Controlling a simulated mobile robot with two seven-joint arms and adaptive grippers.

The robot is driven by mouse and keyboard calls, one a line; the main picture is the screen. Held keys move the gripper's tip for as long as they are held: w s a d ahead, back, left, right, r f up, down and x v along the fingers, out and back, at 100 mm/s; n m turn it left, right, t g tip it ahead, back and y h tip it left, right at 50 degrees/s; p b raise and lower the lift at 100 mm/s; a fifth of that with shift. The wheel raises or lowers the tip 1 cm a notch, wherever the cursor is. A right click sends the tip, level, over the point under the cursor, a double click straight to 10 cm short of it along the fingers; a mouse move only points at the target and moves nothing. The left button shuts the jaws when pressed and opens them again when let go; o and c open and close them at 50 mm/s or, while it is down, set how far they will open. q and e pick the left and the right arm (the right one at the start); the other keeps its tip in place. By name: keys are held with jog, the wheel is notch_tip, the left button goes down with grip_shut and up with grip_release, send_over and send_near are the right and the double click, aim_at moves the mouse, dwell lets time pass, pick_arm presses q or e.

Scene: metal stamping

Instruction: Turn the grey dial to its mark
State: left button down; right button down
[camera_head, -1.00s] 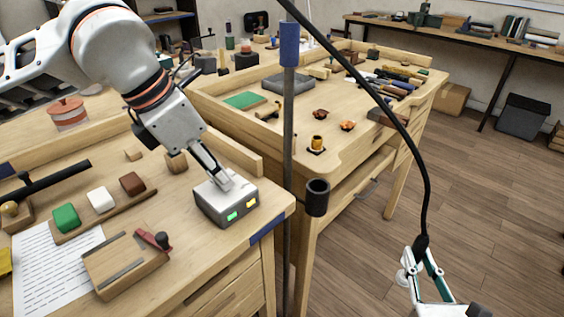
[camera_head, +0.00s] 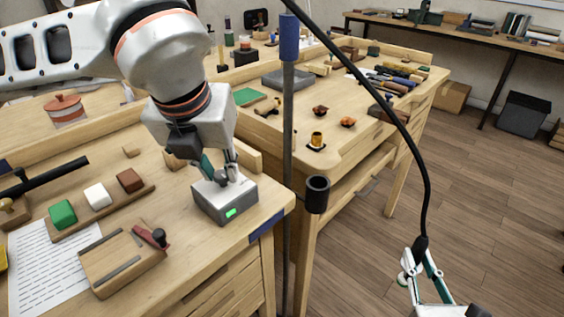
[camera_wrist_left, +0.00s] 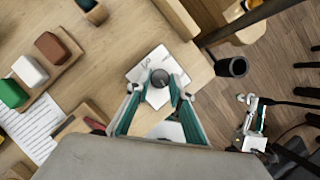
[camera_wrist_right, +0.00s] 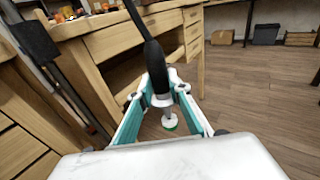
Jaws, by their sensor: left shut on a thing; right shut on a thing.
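A grey box (camera_head: 226,207) with a white top stands at the right front corner of the left bench. My left gripper (camera_wrist_left: 160,92) points down and is shut on the dial, one finger on each side. My right gripper (camera_wrist_right: 160,98) is shut on a black-handled tool (camera_wrist_right: 155,65) hanging from a black cable (camera_head: 425,180).
A grey post (camera_head: 287,130) with a black cup (camera_head: 317,194) stands right of the box. A wooden block (camera_head: 125,258) with a red lever and a rack of coloured blocks lie to its left. Open floor lies around my right gripper.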

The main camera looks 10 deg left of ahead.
pick_arm(q)
jog(key=shift+f+n+y, duration=0.1)
jog(key=shift+n+y, duration=0.2)
jog(key=shift+n, duration=0.2)
jog(key=c, duration=1.8)
grip_release()
jog(key=shift+o, duration=0.2)
jog(key=shift+d+r, duration=0.1)
jog(key=shift+r, duration=0.25)
jog(key=v, duration=1.1)
jog(key=shift+s+r, duration=0.15)
jog(key=shift+r, duration=0.05)
